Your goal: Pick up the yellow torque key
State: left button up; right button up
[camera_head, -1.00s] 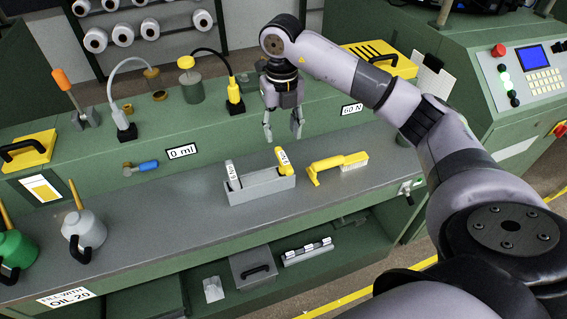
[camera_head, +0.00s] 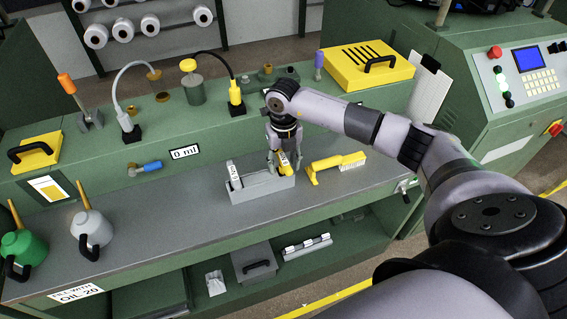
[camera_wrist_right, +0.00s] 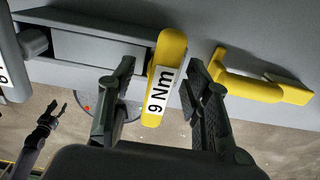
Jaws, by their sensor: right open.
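The yellow torque key (camera_head: 283,160) stands in the right end of a small grey holder (camera_head: 262,189) on the bench. In the right wrist view the key (camera_wrist_right: 172,45) shows a white label reading 9 Nm. My right gripper (camera_head: 284,166) is over the key, with its fingers open. In the wrist view the fingers of that gripper (camera_wrist_right: 160,75) are on either side of the key, with gaps visible. A dark gripper, seemingly my left one (camera_wrist_right: 50,120), shows small at the lower left of the wrist view; its jaw state is unclear.
A white-labelled grey key (camera_head: 233,174) is in the holder's left end. Oil cans (camera_head: 92,228) stand at the left. The bench top (camera_head: 170,215) in front is clear.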

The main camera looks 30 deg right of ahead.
jog(key=shift+c, duration=0.4)
grip_shut()
